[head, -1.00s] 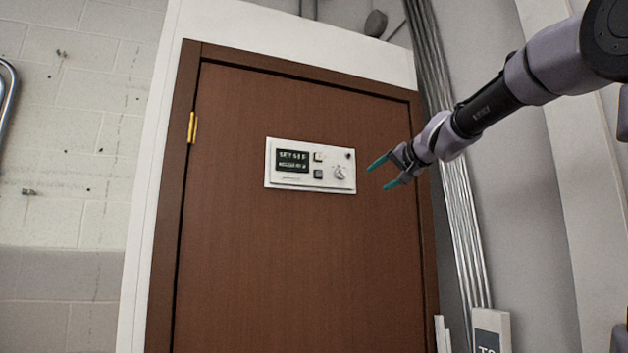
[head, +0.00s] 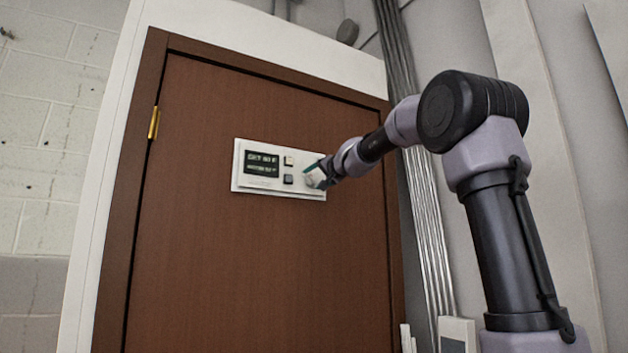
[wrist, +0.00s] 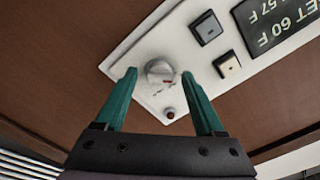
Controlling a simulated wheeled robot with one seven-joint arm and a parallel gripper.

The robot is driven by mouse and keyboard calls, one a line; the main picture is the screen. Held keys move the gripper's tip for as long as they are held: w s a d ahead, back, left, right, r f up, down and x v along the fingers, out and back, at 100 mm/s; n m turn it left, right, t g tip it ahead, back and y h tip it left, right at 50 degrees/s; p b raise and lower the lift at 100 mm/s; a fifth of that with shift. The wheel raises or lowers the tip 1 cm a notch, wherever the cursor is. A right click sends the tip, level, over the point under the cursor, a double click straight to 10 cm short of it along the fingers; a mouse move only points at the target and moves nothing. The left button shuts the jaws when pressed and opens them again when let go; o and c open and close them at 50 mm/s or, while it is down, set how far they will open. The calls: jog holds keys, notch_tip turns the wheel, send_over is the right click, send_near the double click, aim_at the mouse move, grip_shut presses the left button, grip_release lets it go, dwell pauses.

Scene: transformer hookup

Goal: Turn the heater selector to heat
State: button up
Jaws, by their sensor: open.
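The heater selector is a round pale knob (wrist: 160,73) with a red mark, on a white control panel (head: 239,181) fixed to a brown door. In the wrist view the knob lies between and just beyond the two teal fingertips of my gripper (wrist: 158,75). The fingers are open and stand apart from the knob on both sides. In the head view my gripper (head: 316,173) is at the right end of the panel and hides most of the knob. The panel's display (wrist: 283,22) reads "SET 60 F" with "57 F" below. The marks around the knob are too small to read.
A dark button (wrist: 206,28) and a light button (wrist: 227,64) sit beside the knob. A small red-brown round piece (wrist: 170,113) is near the panel's edge. The brown door (head: 240,270) is clear below the panel. Metal conduits (head: 425,220) run down the right wall.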

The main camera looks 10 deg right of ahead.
jog(key=shift+w+a, duration=0.1)
jog(key=shift+w, duration=0.3)
grip_shut()
